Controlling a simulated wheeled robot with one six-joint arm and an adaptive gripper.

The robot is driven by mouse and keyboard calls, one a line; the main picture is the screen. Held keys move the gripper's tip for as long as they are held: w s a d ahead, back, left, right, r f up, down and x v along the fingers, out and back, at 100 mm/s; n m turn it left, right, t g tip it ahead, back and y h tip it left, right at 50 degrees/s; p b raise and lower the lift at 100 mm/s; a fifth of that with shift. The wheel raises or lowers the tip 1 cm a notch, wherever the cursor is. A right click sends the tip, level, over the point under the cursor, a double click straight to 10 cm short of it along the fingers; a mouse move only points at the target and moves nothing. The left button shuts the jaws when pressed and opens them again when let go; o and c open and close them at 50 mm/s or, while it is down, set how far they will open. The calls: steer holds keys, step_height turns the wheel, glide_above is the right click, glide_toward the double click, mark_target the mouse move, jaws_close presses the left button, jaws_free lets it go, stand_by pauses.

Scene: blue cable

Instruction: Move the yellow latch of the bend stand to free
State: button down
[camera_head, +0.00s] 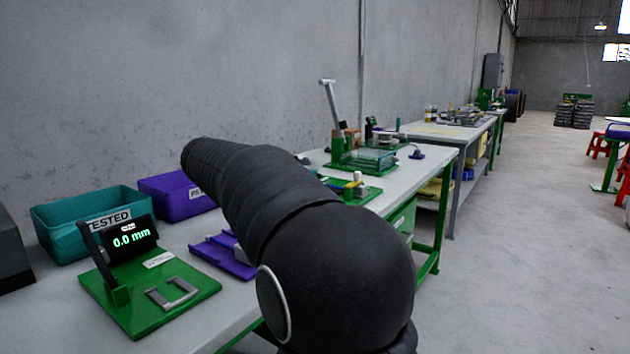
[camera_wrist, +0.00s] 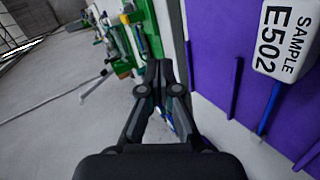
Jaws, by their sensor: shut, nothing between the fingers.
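A green stand (camera_head: 362,192) with a small yellow part (camera_head: 350,188) and a pale upright post is on the bench, just beyond my arm in the head view. The yellow part may be the latch; its setting is too small to tell. In the wrist view, green and white fixtures (camera_wrist: 121,42) with small yellow bits show at the upper left, beyond my fingertips. My gripper (camera_wrist: 165,68) is shut and empty, apart from these fixtures. My arm hides the gripper in the head view.
A purple tray (camera_wrist: 212,65) holds a white tag (camera_wrist: 287,38) marked SAMPLE E502 and a blue cable (camera_wrist: 268,108). A teal TESTED bin (camera_head: 65,225), a purple bin (camera_head: 176,200) and a green gauge (camera_head: 160,310) reading 0.0 mm stand at left. A taller green lever fixture (camera_head: 365,158) stands farther back.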

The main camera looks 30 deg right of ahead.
steer(key=w+d+f+m+g+h+b, duration=0.1)
steer(key=w+d+f+g+h, duration=0.15)
steer(key=w+d+h, duration=0.55)
steer(key=shift+y, duration=0.8)
steer(key=w+d, duration=0.1)
steer(key=d, duration=0.3)
steer(key=w+d, duration=0.1)
steer(key=d, duration=0.3)
steer(key=w+d, duration=0.1)
steer(key=d, duration=0.3)
steer(key=shift+w+r+p, duration=0.2)
steer(key=shift+w+p, duration=0.05)
steer(key=shift+p, duration=0.15)
steer(key=shift+s+d, duration=1.35)
steer(key=shift+s+d+g, duration=0.1)
steer(key=shift+g, duration=0.15)
